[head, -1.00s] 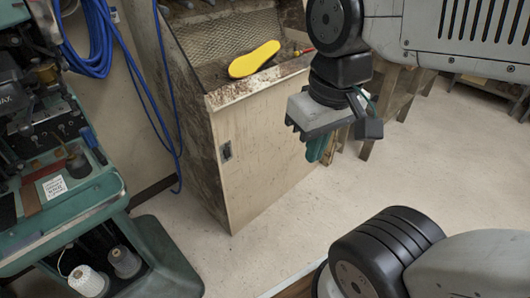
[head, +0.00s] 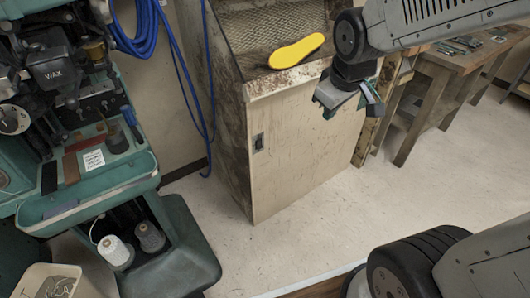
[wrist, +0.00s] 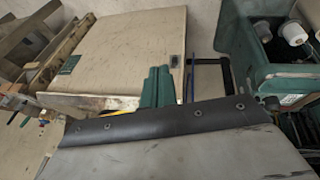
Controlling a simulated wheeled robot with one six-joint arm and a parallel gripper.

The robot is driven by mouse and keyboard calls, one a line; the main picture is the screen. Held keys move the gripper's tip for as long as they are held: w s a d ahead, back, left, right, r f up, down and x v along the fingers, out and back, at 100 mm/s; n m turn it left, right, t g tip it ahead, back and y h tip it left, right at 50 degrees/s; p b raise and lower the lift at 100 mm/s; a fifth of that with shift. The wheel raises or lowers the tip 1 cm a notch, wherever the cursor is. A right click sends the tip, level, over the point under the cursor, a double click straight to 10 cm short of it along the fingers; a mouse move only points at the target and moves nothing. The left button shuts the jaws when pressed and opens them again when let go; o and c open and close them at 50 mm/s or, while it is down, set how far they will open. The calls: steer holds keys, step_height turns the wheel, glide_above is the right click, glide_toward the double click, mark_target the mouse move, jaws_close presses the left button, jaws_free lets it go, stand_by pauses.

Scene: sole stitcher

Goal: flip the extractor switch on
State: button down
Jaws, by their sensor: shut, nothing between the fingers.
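The extractor switch (head: 258,142) is a small dark plate on the upper left of the pale wooden cabinet front (head: 305,150). It also shows in the wrist view (wrist: 174,61), just beyond the fingertips and slightly right of them. Its lever position is too small to tell. My gripper (head: 329,110) is to the right of the switch and higher in the head view, in front of the cabinet's upper right. In the wrist view its teal fingers (wrist: 158,86) are together and empty. They appear apart from the switch.
A yellow sole (head: 297,51) lies on the cabinet's open top. The green stitching machine (head: 100,185) with thread cones stands left, and blue hoses (head: 190,85) hang between. A wooden workbench (head: 435,90) stands right. The floor before the cabinet is clear.

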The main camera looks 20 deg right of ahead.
mark_target(260, 148)
steer(key=w+d+f+n+t+y, duration=0.2)
steer(key=w+f+n+t, duration=0.6)
steer(key=w+f, duration=1.3)
steer(key=s+a+f+n+t+y, duration=0.1)
steer(key=f+n, duration=0.3)
steer(key=f, duration=0.4)
steer(key=s+a+f+n+t+y, duration=0.2)
steer(key=f+n, duration=0.3)
steer(key=f, duration=0.4)
steer(key=shift+a+f+y, duration=0.25)
steer(key=shift+y, duration=0.35)
steer(key=shift+w, duration=0.2)
steer(key=x, duration=1.3)
steer(key=shift+w+a+r, duration=0.15)
steer(key=shift+w+r, duration=0.05)
steer(key=shift+w, duration=0.2)
